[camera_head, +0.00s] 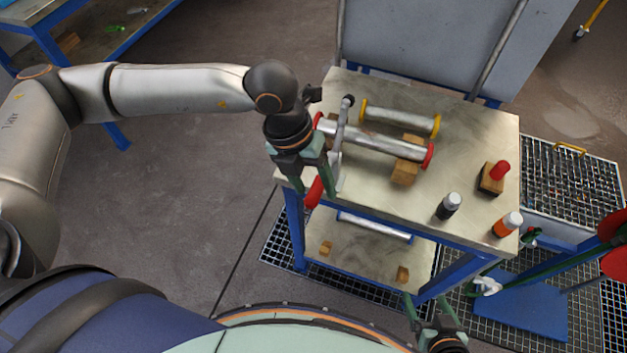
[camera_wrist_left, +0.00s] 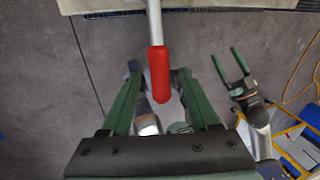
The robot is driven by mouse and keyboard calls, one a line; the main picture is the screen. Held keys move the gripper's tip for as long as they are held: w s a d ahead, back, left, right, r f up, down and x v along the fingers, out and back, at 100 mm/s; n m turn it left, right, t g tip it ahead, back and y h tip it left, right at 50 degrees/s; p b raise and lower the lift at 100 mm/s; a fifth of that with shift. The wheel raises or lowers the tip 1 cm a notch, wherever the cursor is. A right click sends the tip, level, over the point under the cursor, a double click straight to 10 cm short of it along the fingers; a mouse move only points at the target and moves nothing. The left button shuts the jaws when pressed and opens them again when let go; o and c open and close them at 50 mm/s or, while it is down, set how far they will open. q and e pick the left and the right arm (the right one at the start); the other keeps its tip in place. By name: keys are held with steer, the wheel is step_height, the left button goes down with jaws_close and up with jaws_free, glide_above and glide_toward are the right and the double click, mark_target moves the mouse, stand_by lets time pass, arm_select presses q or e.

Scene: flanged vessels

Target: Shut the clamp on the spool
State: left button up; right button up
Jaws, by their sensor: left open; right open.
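The spool (camera_head: 375,141) is a silver pipe with red end flanges, lying across the metal table. The clamp (camera_head: 341,140) is at its left end. Its long grey lever runs toward the table's front edge and ends in a red handle (camera_head: 314,192). My left gripper (camera_head: 309,185) is open at the handle. In the left wrist view the red handle (camera_wrist_left: 160,75) lies between its spread green fingers (camera_wrist_left: 158,88); I cannot tell whether they touch it. My right gripper (camera_head: 428,303) is open and empty, low in front of the table. The clamp's jaws are partly hidden.
A smaller spool with yellow flanges (camera_head: 400,118) lies behind. A wooden block (camera_head: 405,172) sits by the red-flanged spool. Bottles (camera_head: 449,206) (camera_head: 508,224) and a red-knobbed block (camera_head: 492,178) stand at the right. The lower shelf (camera_head: 365,255) holds another pipe.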

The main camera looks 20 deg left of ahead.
arm_select(q)
steer(key=shift+f, duration=0.2)
steer(key=shift+c, duration=0.3)
jaws_close()
stand_by(1.1)
